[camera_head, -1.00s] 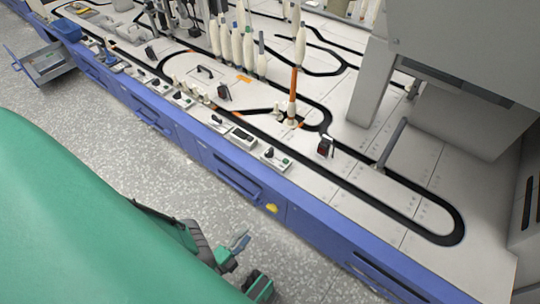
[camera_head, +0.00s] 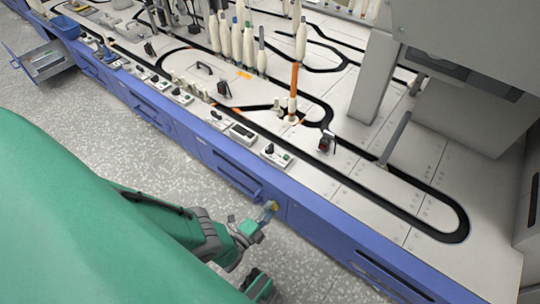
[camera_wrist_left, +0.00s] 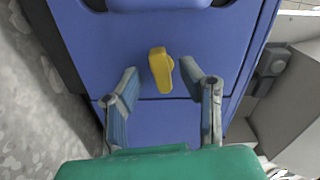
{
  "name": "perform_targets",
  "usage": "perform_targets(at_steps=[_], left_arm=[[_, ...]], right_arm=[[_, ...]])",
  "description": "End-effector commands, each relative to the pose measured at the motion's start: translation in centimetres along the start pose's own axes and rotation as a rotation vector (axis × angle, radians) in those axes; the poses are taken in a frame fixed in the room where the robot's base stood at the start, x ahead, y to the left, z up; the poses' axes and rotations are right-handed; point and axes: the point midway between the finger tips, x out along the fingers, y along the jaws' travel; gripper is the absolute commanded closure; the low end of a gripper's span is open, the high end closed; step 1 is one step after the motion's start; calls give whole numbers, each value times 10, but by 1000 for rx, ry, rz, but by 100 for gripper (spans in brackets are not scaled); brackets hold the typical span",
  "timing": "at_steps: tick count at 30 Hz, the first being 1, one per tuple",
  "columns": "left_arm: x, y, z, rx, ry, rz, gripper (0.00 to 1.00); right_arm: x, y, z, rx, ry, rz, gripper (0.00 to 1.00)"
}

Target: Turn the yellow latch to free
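The yellow latch (camera_wrist_left: 160,70) is on the blue front panel of the machine, standing nearly upright with a slight tilt in the left wrist view. In the head view the latch (camera_head: 274,206) is mostly hidden behind my left gripper (camera_head: 262,216). In the left wrist view my left gripper (camera_wrist_left: 161,88) is open, with one finger on each side of the latch. Gaps show between both fingers and the latch, and nothing is held. A second green gripper part, likely my right, shows partly at the bottom edge of the head view; its fingers are unclear.
The blue cabinet front (camera_head: 320,232) runs diagonally below the white worktop (camera_head: 350,197) with its black track. Bobbins (camera_head: 249,45) stand on top. An open drawer (camera_head: 50,62) sticks out at far left. The speckled floor (camera_head: 130,150) is clear.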

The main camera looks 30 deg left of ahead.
Motion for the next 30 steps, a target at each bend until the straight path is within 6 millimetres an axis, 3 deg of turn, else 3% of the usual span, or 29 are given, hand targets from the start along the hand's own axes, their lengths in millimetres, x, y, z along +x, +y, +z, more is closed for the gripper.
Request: perform_targets(at_steps=[10,11,13,14,30], left_arm=[[5,0,0,0,0,0,66],[5,0,0,0,0,0,73],[5,0,0,0,0,0,97],[5,0,0,0,0,0,100],[4,2,0,-101,-1,5,100]], right_arm=[[1,0,0,0,0,0,60],[1,0,0,0,0,0,60],[1,0,0,0,0,0,60],[1,0,0,0,0,0,60],[1,0,0,0,0,0,60]])
